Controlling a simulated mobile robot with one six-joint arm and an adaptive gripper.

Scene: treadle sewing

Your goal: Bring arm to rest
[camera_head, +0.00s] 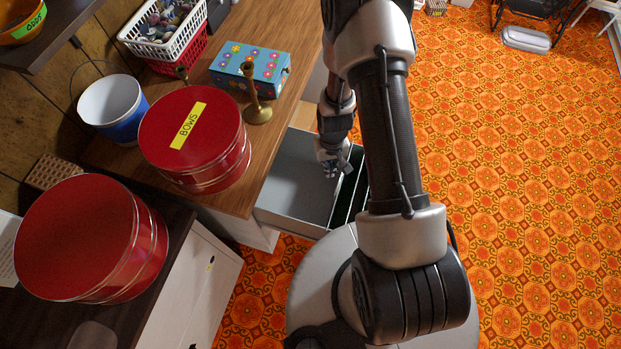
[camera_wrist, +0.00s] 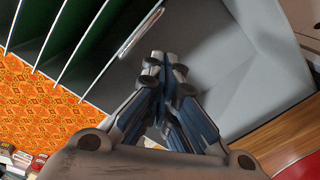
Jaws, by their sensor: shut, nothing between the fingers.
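My arm (camera_head: 385,130) stretches from my base up and forward, then bends down beside the wooden counter. My gripper (camera_head: 331,168) hangs over an open grey drawer (camera_head: 290,185) in the head view. In the wrist view my gripper (camera_wrist: 164,65) has its fingertips together with nothing between them. Behind the fingertips is the grey drawer interior (camera_wrist: 215,45), which looks empty where it shows. Whether the fingertips are inside the drawer or just above it, I cannot tell.
A red tin labelled BOWS (camera_head: 215,150), a brass candlestick (camera_head: 256,95), a flowered box (camera_head: 262,68) and a blue-white bucket (camera_head: 110,100) crowd the counter. Another red tin (camera_head: 70,240) stands nearer left. A green-lined divided compartment (camera_wrist: 75,35) adjoins the drawer. Orange floor (camera_head: 530,180) is open at right.

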